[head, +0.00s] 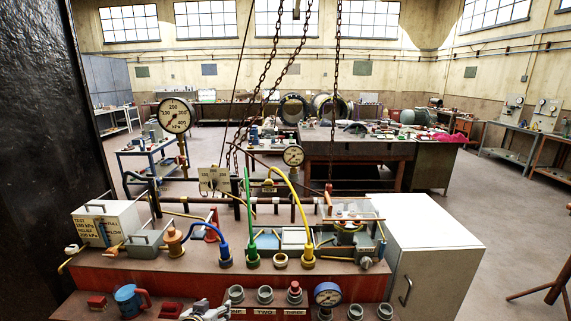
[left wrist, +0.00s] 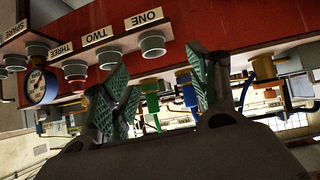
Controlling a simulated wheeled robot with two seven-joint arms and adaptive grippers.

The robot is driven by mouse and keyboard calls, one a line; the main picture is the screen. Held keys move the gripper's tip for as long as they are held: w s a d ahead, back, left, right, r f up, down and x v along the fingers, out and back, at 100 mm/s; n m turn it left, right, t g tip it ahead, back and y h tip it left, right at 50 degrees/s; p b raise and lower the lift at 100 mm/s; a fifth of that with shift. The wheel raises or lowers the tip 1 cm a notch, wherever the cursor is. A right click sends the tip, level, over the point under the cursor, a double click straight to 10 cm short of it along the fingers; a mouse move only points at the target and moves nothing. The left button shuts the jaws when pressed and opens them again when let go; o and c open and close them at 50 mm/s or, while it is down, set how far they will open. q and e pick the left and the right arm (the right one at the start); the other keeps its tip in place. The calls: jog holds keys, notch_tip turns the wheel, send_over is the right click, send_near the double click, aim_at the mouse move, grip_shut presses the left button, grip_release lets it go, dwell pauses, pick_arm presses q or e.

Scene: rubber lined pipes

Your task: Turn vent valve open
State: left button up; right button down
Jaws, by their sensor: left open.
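My left gripper (head: 205,312) shows at the bottom edge of the head view, in front of the red bench. In the left wrist view its fingers (left wrist: 163,88) with green pads are spread apart, with nothing held between them. The wrist picture is upside down, and the fingers face the bench front with its grey ports. No part is readably labelled as the vent valve. Small fittings that may be valves are a lever at the left end (head: 72,249), a brass fitting (head: 174,241) and a fitting at the right (head: 365,262). My right gripper is not in view.
A blue-rimmed gauge (head: 328,294) and grey ports (head: 265,295) line the lower ledge. Yellow, blue and green hoses rise from the bench. Chains (head: 337,100) hang above it. A white cabinet (head: 434,250) stands at right.

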pick_arm(q)
jog(key=s+f+m+g, duration=0.15)
jog(key=s+g, duration=0.25)
jog(key=s, duration=0.8)
jog(key=s+f+g, duration=0.2)
jog(key=s+g, duration=0.1)
jog(key=s, duration=1)
notch_tip(320, 180, down, 33)
jog(key=s+g, duration=0.1)
jog(key=s, duration=0.1)
jog(key=s+a+f, duration=0.2)
jog(key=s+f, duration=0.8)
jog(key=s, duration=0.1)
jog(key=s+a+f+g+y+b, duration=0.1)
jog(key=s+a+f, duration=0.2)
jog(key=s+f, duration=0.8)
jog(key=shift+s+g, duration=0.3)
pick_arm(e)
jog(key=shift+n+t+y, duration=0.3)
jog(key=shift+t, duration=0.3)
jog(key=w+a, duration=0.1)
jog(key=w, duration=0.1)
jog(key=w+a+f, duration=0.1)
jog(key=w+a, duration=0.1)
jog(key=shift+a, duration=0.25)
pick_arm(q)
jog(key=shift+b, duration=0.3)
